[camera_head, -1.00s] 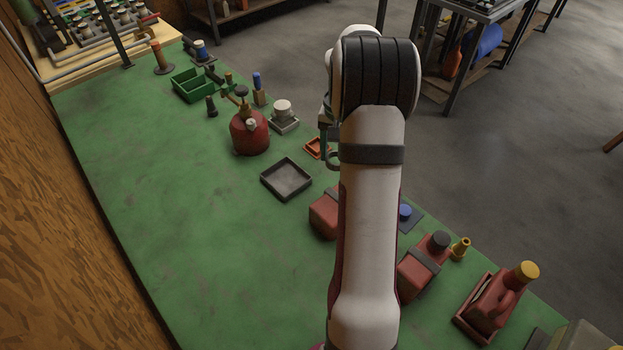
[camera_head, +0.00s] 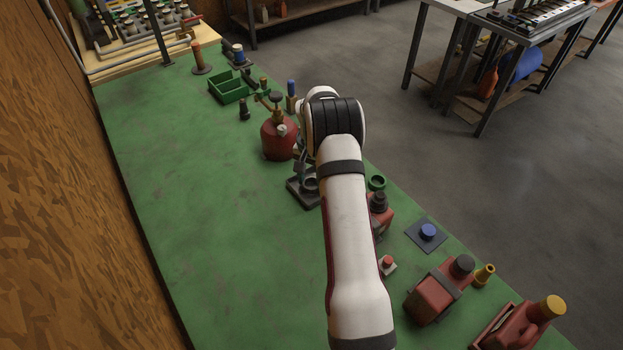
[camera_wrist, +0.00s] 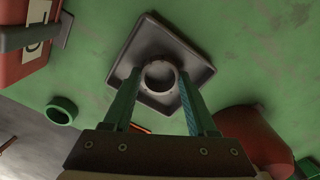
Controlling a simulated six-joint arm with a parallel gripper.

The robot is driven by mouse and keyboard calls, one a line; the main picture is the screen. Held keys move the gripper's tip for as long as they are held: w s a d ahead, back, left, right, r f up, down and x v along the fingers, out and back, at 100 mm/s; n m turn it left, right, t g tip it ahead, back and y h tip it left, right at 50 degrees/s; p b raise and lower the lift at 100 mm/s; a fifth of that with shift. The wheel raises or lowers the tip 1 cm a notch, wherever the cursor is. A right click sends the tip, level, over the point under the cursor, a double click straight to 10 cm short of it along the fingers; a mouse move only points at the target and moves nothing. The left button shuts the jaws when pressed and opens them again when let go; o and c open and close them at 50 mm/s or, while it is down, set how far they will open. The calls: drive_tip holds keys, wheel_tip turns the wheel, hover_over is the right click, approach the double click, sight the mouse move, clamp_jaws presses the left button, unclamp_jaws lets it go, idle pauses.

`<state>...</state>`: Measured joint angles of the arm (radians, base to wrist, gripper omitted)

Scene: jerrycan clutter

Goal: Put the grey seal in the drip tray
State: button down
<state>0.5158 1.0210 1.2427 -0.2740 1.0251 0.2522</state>
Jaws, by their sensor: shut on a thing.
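The grey seal (camera_wrist: 160,76) is a ring held between the green fingers of my gripper (camera_wrist: 159,82) in the wrist view. It also shows small in the head view (camera_head: 310,182), partly hidden by my arm. The drip tray (camera_wrist: 198,62) is a square dark grey tray with a raised rim, lying on the green bench under the seal. In the head view the tray (camera_head: 296,190) is partly covered by my gripper and arm. The seal lies inside the tray's outline. I cannot tell whether it touches the tray's floor.
A round red can (camera_head: 277,138) stands close behind the tray. A green ring (camera_head: 377,182) and a red jerrycan (camera_head: 381,212) are to the right. A blue-capped piece on a dark plate (camera_head: 427,232) lies near the bench edge. The bench left of the tray is clear.

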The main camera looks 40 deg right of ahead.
drive_tip(key=shift+f, duration=0.1)
drive_tip(key=shift+c, duration=1)
unclamp_jaws()
wheel_tip(320, 180, up, 12)
drive_tip(key=s+a+r+n, duration=0.2)
drive_tip(key=s+a+r, duration=0.3)
drive_tip(key=a+r, duration=0.45)
drive_tip(key=s+a+n+y, duration=0.1)
drive_tip(key=s+a+n, duration=0.1)
drive_tip(key=s+a, duration=0.7)
drive_tip(key=s+a+n, duration=0.2)
drive_tip(key=s+a, duration=0.8)
drive_tip(key=s, duration=0.7)
drive_tip(key=shift+f+y, duration=0.25)
drive_tip(key=shift+y, duration=0.15)
